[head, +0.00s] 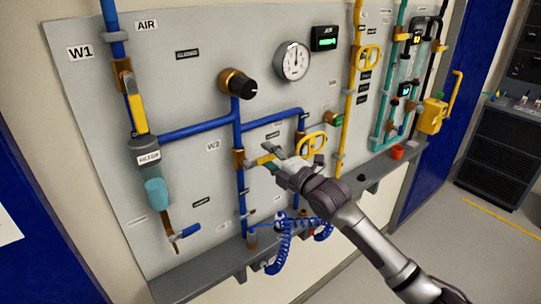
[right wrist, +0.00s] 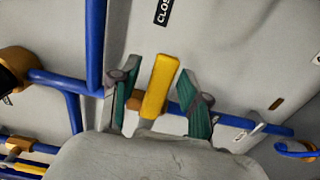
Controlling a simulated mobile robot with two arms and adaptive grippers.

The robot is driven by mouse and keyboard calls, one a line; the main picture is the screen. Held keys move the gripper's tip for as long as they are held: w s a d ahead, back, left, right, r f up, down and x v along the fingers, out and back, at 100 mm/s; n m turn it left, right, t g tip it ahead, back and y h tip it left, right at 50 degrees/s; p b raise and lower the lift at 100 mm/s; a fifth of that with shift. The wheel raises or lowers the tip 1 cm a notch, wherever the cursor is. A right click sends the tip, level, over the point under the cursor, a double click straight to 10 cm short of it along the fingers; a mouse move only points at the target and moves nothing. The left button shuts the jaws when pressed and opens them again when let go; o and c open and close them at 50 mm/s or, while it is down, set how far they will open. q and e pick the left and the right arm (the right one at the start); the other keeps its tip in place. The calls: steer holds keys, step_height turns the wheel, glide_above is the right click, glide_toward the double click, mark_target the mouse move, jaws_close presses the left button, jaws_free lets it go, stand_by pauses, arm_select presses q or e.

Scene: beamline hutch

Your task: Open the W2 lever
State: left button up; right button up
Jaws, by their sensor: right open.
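The W2 lever (head: 262,160) is a yellow handle on a brass valve (head: 238,159) on the vertical blue pipe, just right of the W2 label (head: 212,146). It points right, across the pipe. My right gripper (head: 270,158) is at the lever from the right, fingers open. In the right wrist view the yellow lever (right wrist: 160,86) stands between the green pads of my right gripper (right wrist: 158,92), with a visible gap on each side. The lever's base is partly hidden there. My left gripper is not in view.
A yellow ring-shaped handle (head: 313,143) sits close above right of my gripper. Coiled blue hose (head: 281,253) hangs below it. A grey ledge (head: 205,275) runs along the panel's bottom. A black regulator knob (head: 243,86) and a round gauge (head: 292,61) are above.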

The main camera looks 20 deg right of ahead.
steer(key=shift+c, duration=0.3)
jaws_close()
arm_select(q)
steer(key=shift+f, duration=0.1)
arm_select(e)
steer(key=shift+f, duration=0.1)
